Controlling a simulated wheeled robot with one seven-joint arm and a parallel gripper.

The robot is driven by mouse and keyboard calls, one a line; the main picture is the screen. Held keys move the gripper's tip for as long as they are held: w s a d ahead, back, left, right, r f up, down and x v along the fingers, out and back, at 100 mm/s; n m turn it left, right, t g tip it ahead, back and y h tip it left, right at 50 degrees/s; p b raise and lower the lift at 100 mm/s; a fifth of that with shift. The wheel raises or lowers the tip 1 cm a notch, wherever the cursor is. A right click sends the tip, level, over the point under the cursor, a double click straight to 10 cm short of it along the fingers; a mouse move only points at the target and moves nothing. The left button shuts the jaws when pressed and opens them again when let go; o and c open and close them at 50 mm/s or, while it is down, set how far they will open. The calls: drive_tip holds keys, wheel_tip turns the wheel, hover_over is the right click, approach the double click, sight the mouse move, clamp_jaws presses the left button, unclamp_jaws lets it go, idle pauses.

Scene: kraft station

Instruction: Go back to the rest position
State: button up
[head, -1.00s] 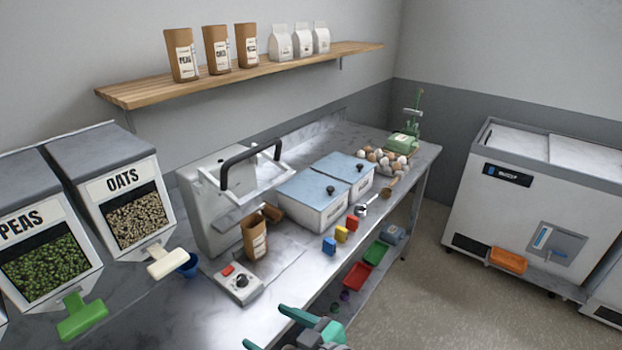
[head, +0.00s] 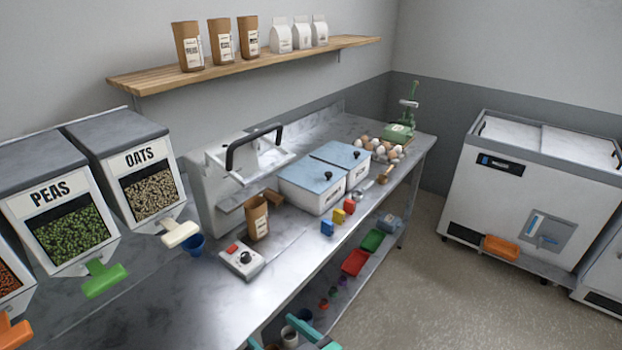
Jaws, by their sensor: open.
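My gripper (head: 285,343) shows only in part at the bottom edge of the head view, with teal fingers and a dark body. It is open. It is in front of the counter's front edge and apart from the things on the counter. I see nothing between the fingers, though most of the gripper is cut off by the frame. The rest of my arm is out of view.
The steel counter (head: 215,310) holds a sealing machine (head: 215,190), a brown bag (head: 257,218), a scale (head: 242,258), lidded bins (head: 310,192) and coloured blocks (head: 339,215). Dispensers (head: 65,228) stand left. A freezer (head: 530,195) stands right. Floor (head: 425,290) between is clear.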

drive_tip(key=s+d+f+m+t+h, duration=0.1)
drive_tip(key=s+d+f+m+h, duration=0.25)
drive_tip(key=s+f, duration=0.3)
drive_tip(key=s+d+f+m+t+h, duration=0.2)
drive_tip(key=s+d+f+m+h, duration=0.1)
drive_tip(key=s+f+m+h, duration=0.25)
drive_tip(key=s+r+n+t, duration=0.1)
drive_tip(key=s, duration=0.7)
drive_tip(key=s+r+n, duration=0.1)
drive_tip(key=s+r, duration=0.1)
drive_tip(key=s, duration=0.6)
drive_tip(key=shift+s+d+r+t+h, duration=0.25)
drive_tip(key=shift+s+d+t+h, duration=0.05)
drive_tip(key=shift+s+d+t, duration=0.1)
drive_tip(key=shift+w, duration=0.1)
